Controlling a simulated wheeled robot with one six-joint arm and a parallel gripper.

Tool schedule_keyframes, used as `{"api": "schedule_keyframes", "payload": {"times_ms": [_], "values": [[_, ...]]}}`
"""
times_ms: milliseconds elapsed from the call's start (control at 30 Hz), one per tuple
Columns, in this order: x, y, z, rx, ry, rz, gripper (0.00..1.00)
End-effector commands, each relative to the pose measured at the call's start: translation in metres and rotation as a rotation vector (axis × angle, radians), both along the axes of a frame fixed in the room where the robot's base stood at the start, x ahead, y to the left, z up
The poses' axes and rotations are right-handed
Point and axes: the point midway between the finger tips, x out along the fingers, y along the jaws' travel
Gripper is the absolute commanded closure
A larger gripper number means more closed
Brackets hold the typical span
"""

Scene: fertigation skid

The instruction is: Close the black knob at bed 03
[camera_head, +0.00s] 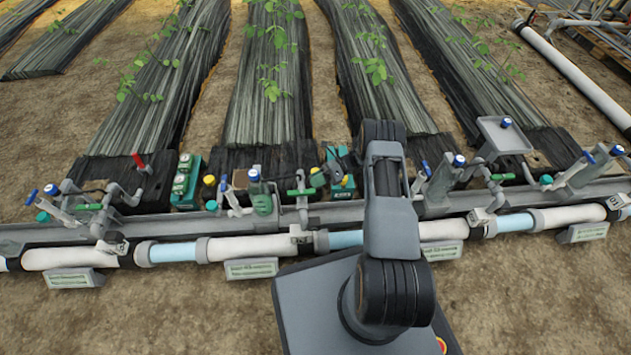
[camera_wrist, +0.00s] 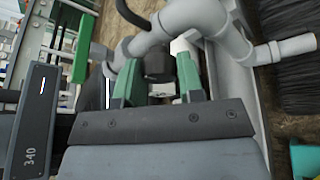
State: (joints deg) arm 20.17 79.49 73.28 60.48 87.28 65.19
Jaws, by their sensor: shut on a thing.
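My gripper (camera_wrist: 160,82) shows in the wrist view with its two green fingers on either side of a black knob (camera_wrist: 158,64). The fingers are shut on the knob, which sits below a grey pipe elbow. Its lower part is hidden by the fingers and the gripper body. In the head view my own arm covers the gripper and the knob.
Grey pipe (camera_wrist: 195,18) curves close above the fingers. In the head view, valves line a grey rail (camera_head: 460,200), with a white pipe (camera_head: 240,248) in front and plant beds (camera_head: 265,100) behind.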

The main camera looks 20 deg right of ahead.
Motion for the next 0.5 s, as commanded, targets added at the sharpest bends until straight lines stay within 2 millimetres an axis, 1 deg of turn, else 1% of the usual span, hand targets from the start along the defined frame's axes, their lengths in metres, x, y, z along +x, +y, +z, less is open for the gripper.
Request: {"api": "schedule_keyframes", "payload": {"times_ms": [433,467,500], "values": [[0.0000,-0.0003,0.0001,0.001,0.008,0.000,0.89],[0.0000,-0.0003,0.0001,0.001,0.008,0.000,0.62],[0.0000,-0.0003,0.0001,0.001,0.008,0.000,0.58]]}}
